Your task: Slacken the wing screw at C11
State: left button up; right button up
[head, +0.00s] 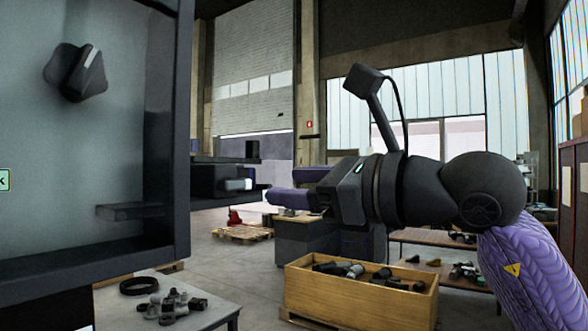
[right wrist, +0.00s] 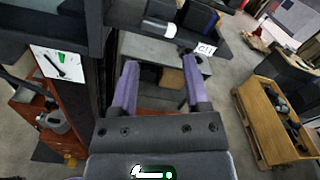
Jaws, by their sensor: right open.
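My right gripper (head: 270,186) reaches in from the right in the head view, its purple fingers pointing left. In the right wrist view its two fingers (right wrist: 160,64) are wide apart with nothing between them. A white label reading C11 (right wrist: 205,49) shows just beyond the right fingertip, by a dark housing. I cannot clearly make out a wing screw beside that label. In the head view the dark housing (head: 205,182) lies left of the fingers, with a pale cylinder (head: 238,184) on it. The pale cylinder also shows in the right wrist view (right wrist: 160,28). My left gripper is out of view.
A large dark-framed panel with a dark lobed knob (head: 77,75) fills the near left. A wooden crate of dark parts (head: 335,303) stands below my right arm. A table with loose parts (head: 215,315) is at the lower left. Open floor (head: 255,280) lies between.

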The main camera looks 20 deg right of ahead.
jog(key=m, duration=0.7)
jog(key=w+a+m+b, duration=0.1)
jog(key=m, duration=0.6)
jog(key=w+m+b, duration=0.1)
jog(key=m, duration=0.7)
jog(key=shift+w+a+f, duration=0.1)
jog(key=shift+a+f, duration=0.15)
jog(key=shift+a, duration=0.15)
jog(key=shift+w+a+r+m, duration=0.15)
jog(key=shift+w+a+m, duration=0.1)
jog(key=shift+m, duration=0.25)
jog(key=shift+w+a+p, duration=0.15)
jog(key=shift+w+p, duration=0.15)
jog(key=shift+p, duration=0.05)
jog(key=shift+w, duration=0.1)
jog(key=shift+a, duration=0.1)
